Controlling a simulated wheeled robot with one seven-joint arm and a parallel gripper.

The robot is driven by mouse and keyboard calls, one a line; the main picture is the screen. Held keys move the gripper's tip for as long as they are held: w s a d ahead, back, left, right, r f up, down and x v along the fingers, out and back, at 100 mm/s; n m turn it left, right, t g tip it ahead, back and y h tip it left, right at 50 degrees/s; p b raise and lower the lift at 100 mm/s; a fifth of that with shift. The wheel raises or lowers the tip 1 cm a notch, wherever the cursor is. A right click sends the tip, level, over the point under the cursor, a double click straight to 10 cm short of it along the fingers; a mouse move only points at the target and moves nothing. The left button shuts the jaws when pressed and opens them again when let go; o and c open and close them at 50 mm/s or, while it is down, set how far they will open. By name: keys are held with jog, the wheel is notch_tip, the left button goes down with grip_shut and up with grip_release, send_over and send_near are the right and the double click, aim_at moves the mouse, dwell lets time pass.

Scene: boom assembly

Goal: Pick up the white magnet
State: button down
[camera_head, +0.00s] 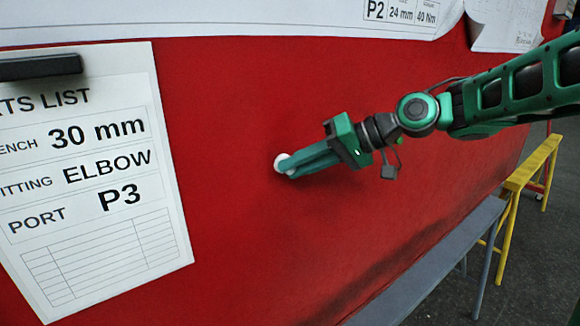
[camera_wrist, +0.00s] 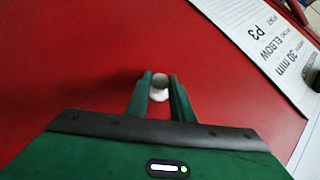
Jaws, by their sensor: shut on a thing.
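The white magnet (camera_head: 282,162) is a small round piece at the red board's surface, in the middle of the head view. My green gripper (camera_head: 288,168) reaches it from the right, with its fingertips shut around it. In the wrist view the magnet (camera_wrist: 159,85) shows between the two fingertips (camera_wrist: 160,90) of my gripper, with a grey rounded top and a white lower part. The fingers hide part of it in the head view. I cannot tell whether the magnet touches the board.
The red board (camera_head: 240,100) is bare around the gripper. A parts list sheet (camera_head: 100,250) hangs at the left under a black clip (camera_head: 40,67). A white sheet (camera_head: 220,18) runs along the top. A grey bench (camera_head: 440,265) and a yellow trestle (camera_head: 530,165) stand at the lower right.

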jog(key=shift+r, duration=0.15)
notch_tip(320, 180, up, 7)
jog(key=s+d, duration=1.1)
jog(key=s, duration=0.5)
jog(key=shift+s, duration=0.25)
jog(key=shift+d, duration=0.1)
